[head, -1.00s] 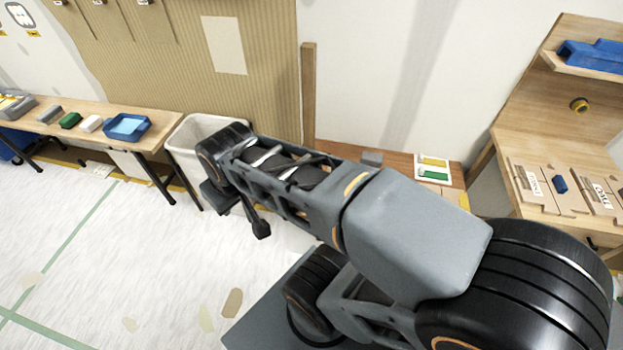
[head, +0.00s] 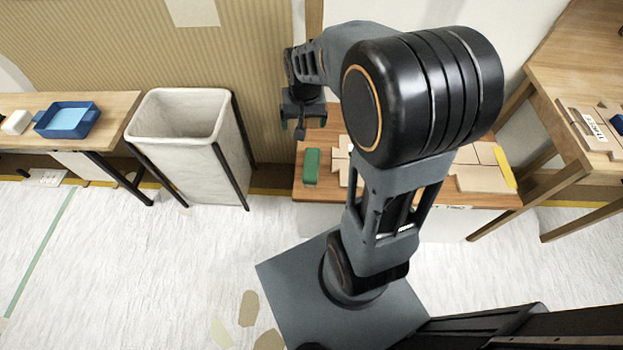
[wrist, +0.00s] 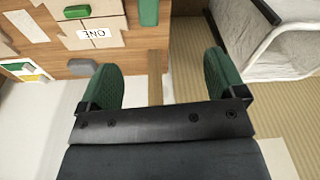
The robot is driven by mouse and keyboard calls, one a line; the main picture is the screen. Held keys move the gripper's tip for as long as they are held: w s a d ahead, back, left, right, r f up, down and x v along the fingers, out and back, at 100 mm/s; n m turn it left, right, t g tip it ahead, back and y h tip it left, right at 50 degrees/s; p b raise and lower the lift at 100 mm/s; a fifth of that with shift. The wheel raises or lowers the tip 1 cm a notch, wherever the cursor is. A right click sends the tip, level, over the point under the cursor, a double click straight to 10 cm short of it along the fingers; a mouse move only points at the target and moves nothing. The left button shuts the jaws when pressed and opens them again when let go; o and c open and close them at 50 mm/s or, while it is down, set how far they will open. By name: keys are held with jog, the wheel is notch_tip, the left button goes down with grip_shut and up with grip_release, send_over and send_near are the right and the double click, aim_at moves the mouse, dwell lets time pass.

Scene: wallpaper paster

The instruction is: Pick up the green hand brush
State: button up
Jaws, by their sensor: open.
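A green oblong item, which looks like the green hand brush (head: 311,166), lies on the left end of the low wooden table. It also shows at the top edge of the wrist view (wrist: 149,12), partly cut off; its bristles cannot be made out. My gripper (head: 293,128) is above the back left of that table, apart from the green item. In the wrist view, my gripper's (wrist: 165,75) two green-padded fingers are wide apart with nothing between them.
Cardboard pieces (head: 484,180) lie on the low table. A white bin (head: 180,145) in a black frame stands to its left. A side table with a blue tray (head: 68,120) is farther left. A taller wooden bench (head: 580,60) stands at right. A wooden post rises behind.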

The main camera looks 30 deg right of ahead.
aim_at(312, 163)
jog(key=w+d+f+m+b, duration=0.1)
jog(key=f+b, duration=0.1)
jog(key=f, duration=0.6)
jog(key=w+d+f+g+b, duration=0.1)
jog(key=w+d+f+b, duration=0.1)
jog(key=f, duration=0.5)
jog(key=w+d+f+m+b, duration=0.1)
jog(key=f+b, duration=0.3)
jog(key=f, duration=0.4)
jog(key=shift+w+d+f+m, duration=0.25)
jog(key=shift+d+f+m, duration=0.05)
jog(key=shift+f, duration=0.05)
jog(key=shift+f+b, duration=1.1)
jog(key=shift+f, duration=2.2)
jog(key=shift+r, duration=0.1)
jog(key=c, duration=1.1)
